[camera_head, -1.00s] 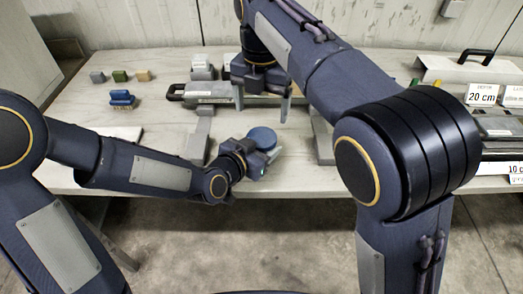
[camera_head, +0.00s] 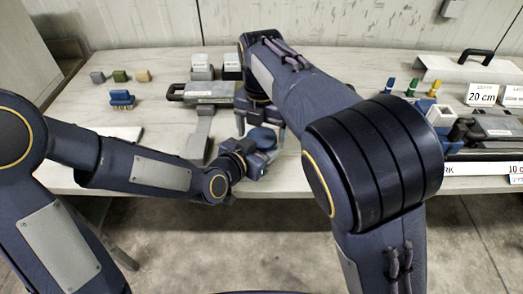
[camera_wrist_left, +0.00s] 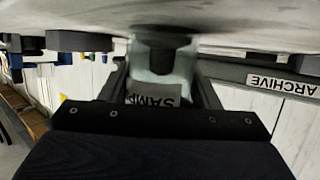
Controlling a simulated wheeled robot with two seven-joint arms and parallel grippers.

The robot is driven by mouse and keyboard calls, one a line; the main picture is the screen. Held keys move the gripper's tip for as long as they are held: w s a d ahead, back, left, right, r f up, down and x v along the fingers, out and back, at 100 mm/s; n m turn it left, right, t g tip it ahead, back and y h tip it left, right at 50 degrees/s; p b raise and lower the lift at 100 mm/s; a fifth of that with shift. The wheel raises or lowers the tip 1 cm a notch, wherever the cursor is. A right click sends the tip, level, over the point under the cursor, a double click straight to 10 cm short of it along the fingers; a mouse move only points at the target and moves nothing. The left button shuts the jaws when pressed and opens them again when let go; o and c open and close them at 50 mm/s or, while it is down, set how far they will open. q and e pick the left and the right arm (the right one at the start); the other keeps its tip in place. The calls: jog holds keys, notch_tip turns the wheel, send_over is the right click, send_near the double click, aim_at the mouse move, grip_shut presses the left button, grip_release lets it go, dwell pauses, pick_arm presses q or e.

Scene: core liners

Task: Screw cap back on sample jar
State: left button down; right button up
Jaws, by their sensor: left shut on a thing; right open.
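My left gripper (camera_head: 262,156) is shut on the sample jar, a pale translucent jar (camera_wrist_left: 150,72) with a label reading "SAMP", seen between the fingers in the left wrist view. My right gripper (camera_head: 261,126) points down from above, open, with one finger on each side of the blue cap. Contact between fingers and cap cannot be made out.
A blue brush-like block (camera_head: 122,98) and several small blocks stand at the back left. Colored markers (camera_head: 411,88) and a black-handled tray stand right. An "ARCHIVE" label (camera_wrist_left: 282,84) shows upside down in the wrist view.

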jog(key=c, duration=1)
jog(key=shift+m, duration=1.6)
jog(key=o, duration=1.1)
jog(key=shift+c, duration=0.2)
jog(key=shift+r, duration=2.3)
jog(key=shift+c, duration=0.5)
